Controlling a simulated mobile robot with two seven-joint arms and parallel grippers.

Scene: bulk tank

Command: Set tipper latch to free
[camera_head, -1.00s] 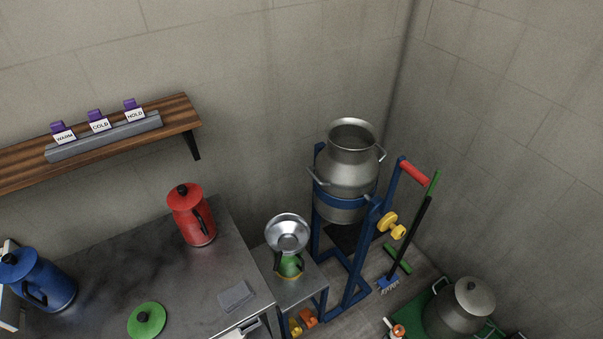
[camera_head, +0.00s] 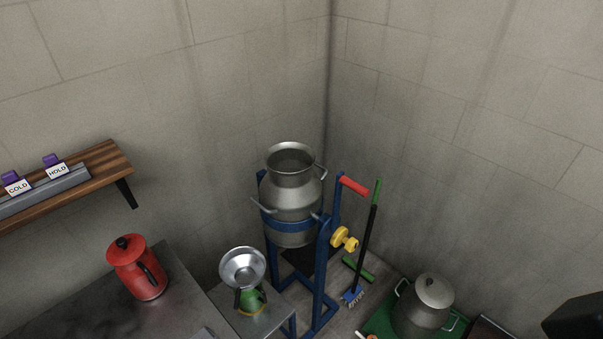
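The tipper is a blue frame (camera_head: 322,270) standing on the floor near the room corner. It holds a grey metal can (camera_head: 292,196), upright and open at the top. A red grip (camera_head: 354,185) tops the frame's lever on the right. A yellow knob (camera_head: 344,239), which looks like the latch, sticks out from the frame's right side; its setting cannot be read from here. A dark block (camera_head: 580,318) at the lower right edge looks like part of my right arm or gripper; no fingers show. My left gripper is out of view. Nothing touches the tipper.
A small stand (camera_head: 227,304) with a metal funnel (camera_head: 243,267) is left of the tipper. A red jug (camera_head: 137,267) stands on the metal counter (camera_head: 90,312). A brush (camera_head: 365,245) and a lidded pot (camera_head: 424,305) are to the right. A wooden shelf (camera_head: 110,158) carries labelled tags.

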